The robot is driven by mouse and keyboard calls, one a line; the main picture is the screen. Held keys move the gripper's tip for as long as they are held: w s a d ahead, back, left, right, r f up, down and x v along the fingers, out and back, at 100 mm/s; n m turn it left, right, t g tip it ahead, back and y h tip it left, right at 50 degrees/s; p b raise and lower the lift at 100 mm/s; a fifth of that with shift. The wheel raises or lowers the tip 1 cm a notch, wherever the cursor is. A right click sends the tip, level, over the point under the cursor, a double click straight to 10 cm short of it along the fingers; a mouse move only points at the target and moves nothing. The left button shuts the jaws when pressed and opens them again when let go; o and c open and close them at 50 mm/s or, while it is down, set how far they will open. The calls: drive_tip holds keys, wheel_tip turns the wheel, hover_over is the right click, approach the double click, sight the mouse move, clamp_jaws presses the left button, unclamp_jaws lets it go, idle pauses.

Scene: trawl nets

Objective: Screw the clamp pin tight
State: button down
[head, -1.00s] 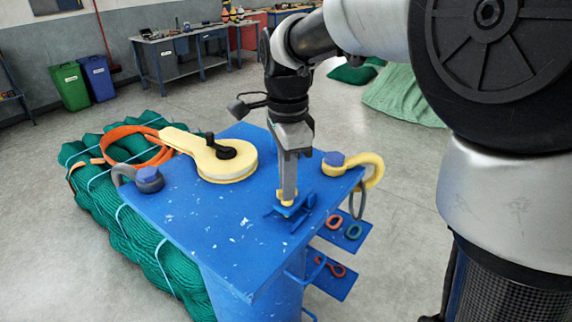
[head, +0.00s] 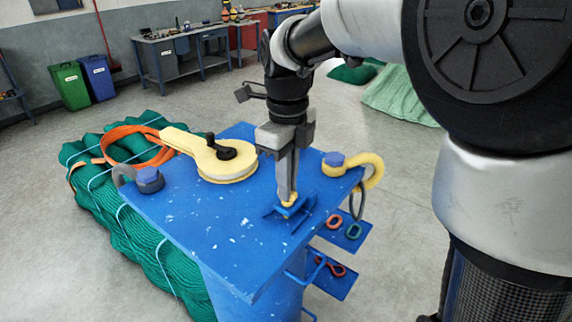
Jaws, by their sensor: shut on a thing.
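The clamp pin (head: 289,202) shows as a small yellow piece at the blue clamp bracket (head: 291,211), near the right side of the blue table top (head: 225,235). My gripper (head: 288,194) points straight down over the bracket. Its fingertips are shut on the yellow clamp pin. The fingers hide most of the pin, so I cannot tell how deep it sits in the bracket.
A yellow block with a black knob (head: 228,168) lies at the back of the table top. Green netting (head: 140,240) lies left of the table.

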drive_tip(key=shift+w+a+r+m, duration=0.15)
drive_tip(key=shift+r+m, duration=0.1)
drive_tip(key=shift+m, duration=0.35)
drive_tip(key=c, duration=2)
unclamp_jaws()
drive_tip(key=shift+c, duration=0.2)
drive_tip(key=shift+o, duration=0.9)
drive_tip(key=shift+f, duration=0.1)
wheel_tip(320, 180, up, 17)
drive_tip(key=shift+r, duration=0.2)
drive_tip(key=shift+d, duration=0.2)
